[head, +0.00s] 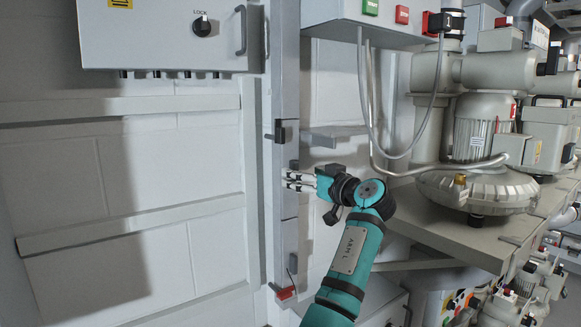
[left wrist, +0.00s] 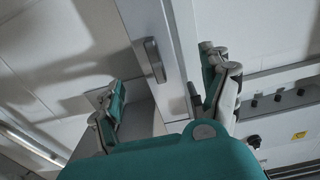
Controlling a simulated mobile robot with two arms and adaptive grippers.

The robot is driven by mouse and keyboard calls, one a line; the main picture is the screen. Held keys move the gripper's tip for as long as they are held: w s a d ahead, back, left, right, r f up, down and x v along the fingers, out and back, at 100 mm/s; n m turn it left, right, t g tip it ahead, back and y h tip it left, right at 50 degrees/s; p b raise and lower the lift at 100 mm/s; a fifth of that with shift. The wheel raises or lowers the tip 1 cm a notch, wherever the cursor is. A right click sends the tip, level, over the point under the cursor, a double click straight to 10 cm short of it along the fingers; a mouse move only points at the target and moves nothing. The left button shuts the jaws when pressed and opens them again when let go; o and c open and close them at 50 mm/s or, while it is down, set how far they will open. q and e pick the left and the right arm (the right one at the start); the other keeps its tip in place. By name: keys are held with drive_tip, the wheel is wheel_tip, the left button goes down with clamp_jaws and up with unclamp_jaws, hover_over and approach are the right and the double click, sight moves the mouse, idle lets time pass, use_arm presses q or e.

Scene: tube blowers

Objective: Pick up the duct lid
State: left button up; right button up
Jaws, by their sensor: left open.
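A tall, narrow grey duct (head: 285,70) runs upright along the wall in the head view. Its front face looks like the duct lid (head: 289,237), but I cannot clearly tell lid from duct. A dark block-like handle (head: 286,132) sits on it above my gripper. My left gripper (head: 290,181) is open at the duct's front, fingers pointing left. In the left wrist view, my open fingers (left wrist: 155,73) stand either side of a grey strip with a dark handle (left wrist: 154,60). Nothing is held, and contact is unclear. My right gripper is out of view.
A grey control cabinet (head: 165,35) with a lock knob hangs at upper left. A switch box (head: 372,22) hangs right of the duct. Blower machines (head: 483,135) stand on a shelf at right. A red item (head: 287,294) is at the duct's foot.

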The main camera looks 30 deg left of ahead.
use_arm(q)
drive_tip(key=p+x, duration=0.3)
drive_tip(key=x, duration=0.1)
drive_tip(key=shift+w+a+r, duration=0.1)
drive_tip(key=shift+w+a, duration=0.05)
drive_tip(key=shift+w, duration=0.1)
drive_tip(key=shift+w+a+f, duration=0.1)
drive_tip(key=shift+a+f, duration=0.1)
drive_tip(key=shift+a, duration=0.2)
drive_tip(key=shift+d, duration=0.15)
drive_tip(key=shift+c, duration=0.2)
